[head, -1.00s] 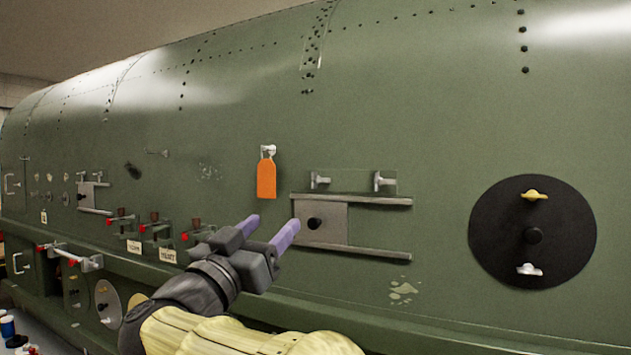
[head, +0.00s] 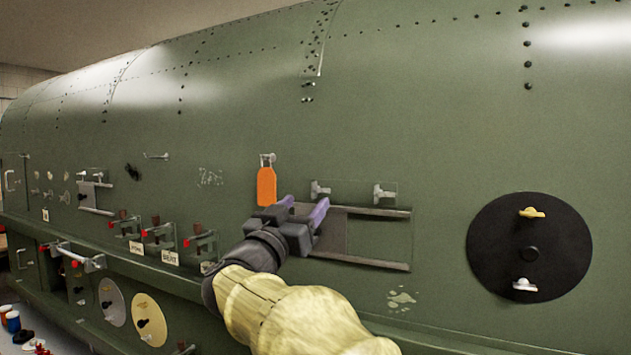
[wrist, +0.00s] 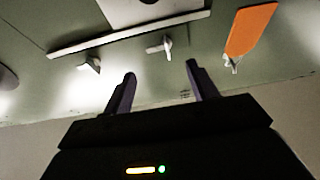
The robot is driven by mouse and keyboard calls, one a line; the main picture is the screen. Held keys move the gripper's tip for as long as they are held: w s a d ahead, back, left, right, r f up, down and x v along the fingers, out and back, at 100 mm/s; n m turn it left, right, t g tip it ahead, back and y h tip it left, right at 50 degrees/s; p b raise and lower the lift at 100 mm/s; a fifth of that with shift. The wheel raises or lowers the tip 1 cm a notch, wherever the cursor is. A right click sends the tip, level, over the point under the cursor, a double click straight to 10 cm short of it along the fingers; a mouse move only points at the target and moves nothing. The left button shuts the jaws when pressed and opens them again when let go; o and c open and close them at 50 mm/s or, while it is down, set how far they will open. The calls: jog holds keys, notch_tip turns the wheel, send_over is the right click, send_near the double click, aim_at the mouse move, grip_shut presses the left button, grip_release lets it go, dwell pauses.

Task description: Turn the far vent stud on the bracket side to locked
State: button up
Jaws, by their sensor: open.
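Two pale winged studs stand side by side above a sliding panel on the green fuselage: the left stud (head: 319,189) and the right stud (head: 383,195). I cannot tell which one the task names. My gripper (head: 305,205) is open and empty, just below and left of the left stud. In the wrist view my gripper (wrist: 160,72) points at the left stud (wrist: 160,46), which appears between the fingertips and apart from them. The right stud (wrist: 90,65) is off to the side there. The grey sliding panel (head: 333,235) is partly hidden by my gripper.
An orange tag (head: 267,186) hangs close to the left of my gripper. Two rails (head: 375,212) bound the panel. A black disc (head: 490,245) with a yellow and a white wing stud is at the right. Red-tipped latches (head: 160,232) stick out at the lower left.

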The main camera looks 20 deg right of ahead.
aim_at(323, 183)
jog(key=p+x, duration=0.2)
jog(key=x, duration=0.2)
jog(key=shift+w+d+r, duration=0.3)
jog(key=shift+w+d, duration=0.3)
jog(key=shift+w, duration=0.05)
jog(key=c, duration=1)
